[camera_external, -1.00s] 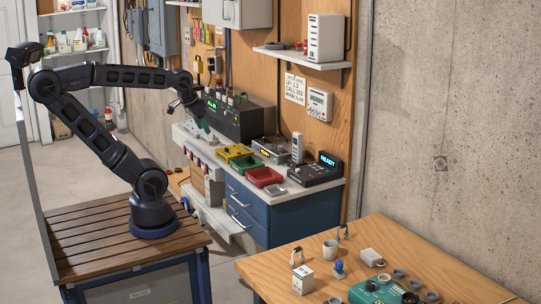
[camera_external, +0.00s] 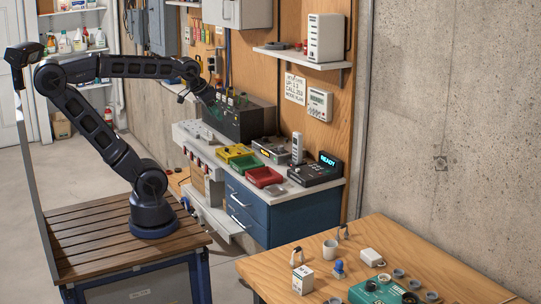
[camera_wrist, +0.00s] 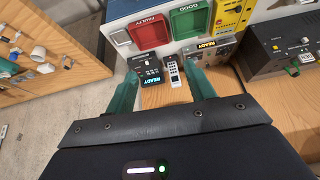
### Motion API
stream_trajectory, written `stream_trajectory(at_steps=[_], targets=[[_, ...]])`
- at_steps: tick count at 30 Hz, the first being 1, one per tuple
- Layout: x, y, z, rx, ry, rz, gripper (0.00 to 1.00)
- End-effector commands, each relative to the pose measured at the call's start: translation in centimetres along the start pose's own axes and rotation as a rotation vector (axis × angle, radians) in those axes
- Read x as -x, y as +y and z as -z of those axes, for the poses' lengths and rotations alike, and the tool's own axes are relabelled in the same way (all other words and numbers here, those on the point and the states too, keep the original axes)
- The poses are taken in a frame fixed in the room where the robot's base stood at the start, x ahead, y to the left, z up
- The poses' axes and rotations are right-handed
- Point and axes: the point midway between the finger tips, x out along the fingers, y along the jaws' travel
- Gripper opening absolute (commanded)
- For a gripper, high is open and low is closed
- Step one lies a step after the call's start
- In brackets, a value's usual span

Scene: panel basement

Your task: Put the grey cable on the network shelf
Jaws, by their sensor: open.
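I cannot make out the grey cable in either current view. A white wall shelf (camera_external: 285,54) carries a white upright box (camera_external: 325,38) and small items; it is likely the network shelf, though no label shows. My gripper (camera_wrist: 162,72) is open and empty, its two green fingers spread above the bench.
A black box (camera_external: 245,118) stands at the back. A wooden table (camera_external: 400,245) with small parts is in front.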

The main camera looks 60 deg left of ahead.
Motion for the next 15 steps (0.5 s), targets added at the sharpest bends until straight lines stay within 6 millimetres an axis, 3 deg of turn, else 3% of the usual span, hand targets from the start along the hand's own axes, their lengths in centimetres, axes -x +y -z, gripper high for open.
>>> stream_trajectory(at_steps=[8,11,15], targets=[[-2.8,2.9,5.2,-0.067,0.146,-0.011,0.54],[-4.3,5.1,8.0,-0.109,0.234,-0.032,0.54],[-6.3,9.7,12.0,-0.175,0.378,-0.092,0.54]])
